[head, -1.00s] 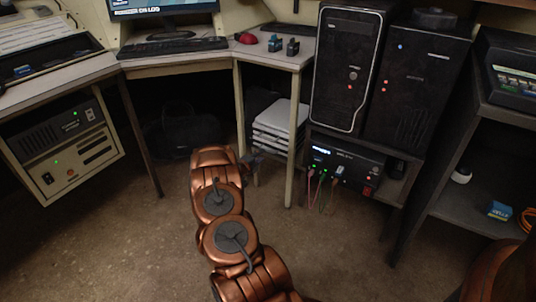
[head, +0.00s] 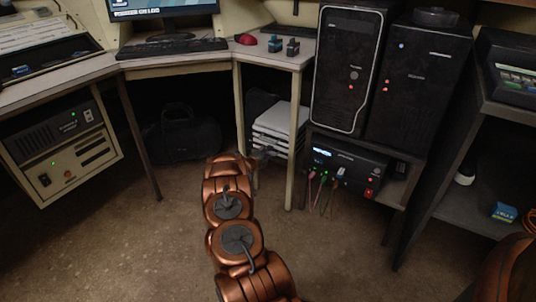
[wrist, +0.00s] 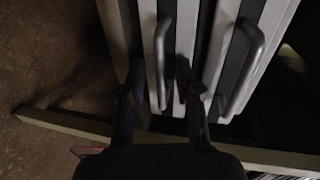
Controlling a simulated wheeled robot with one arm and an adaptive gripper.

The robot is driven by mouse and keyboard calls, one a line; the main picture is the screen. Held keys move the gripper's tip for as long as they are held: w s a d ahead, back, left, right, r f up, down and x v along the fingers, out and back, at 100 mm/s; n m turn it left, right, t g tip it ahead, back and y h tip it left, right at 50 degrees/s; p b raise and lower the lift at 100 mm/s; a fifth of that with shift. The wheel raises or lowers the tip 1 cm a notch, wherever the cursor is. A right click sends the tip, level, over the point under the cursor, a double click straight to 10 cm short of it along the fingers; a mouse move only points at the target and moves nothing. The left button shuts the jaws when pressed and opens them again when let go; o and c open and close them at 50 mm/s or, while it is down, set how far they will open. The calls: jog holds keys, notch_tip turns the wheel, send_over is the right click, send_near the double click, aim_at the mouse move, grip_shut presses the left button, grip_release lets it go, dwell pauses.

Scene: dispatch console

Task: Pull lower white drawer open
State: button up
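The white drawer unit (head: 283,122) stands under the desk, right of the middle in the head view. In the wrist view its fronts appear turned sideways, with the floor to the left. The lower drawer's bar handle (wrist: 160,62) is left and the upper handle (wrist: 243,65) is right. My gripper (wrist: 160,88) is open, its two dark fingers apart on either side of the lower handle. I cannot tell whether they touch it. In the head view my gripper (head: 262,157) is small and dark in front of the drawers. The drawers look closed.
A pale desk leg (head: 293,140) stands close to the right of the drawers, and another (head: 240,115) to the left. A black box with cables (head: 345,165) is further right. A dark bag (head: 182,135) lies left under the desk. Floor in front is clear.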

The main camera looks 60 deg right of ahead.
grip_shut()
dwell(0.6)
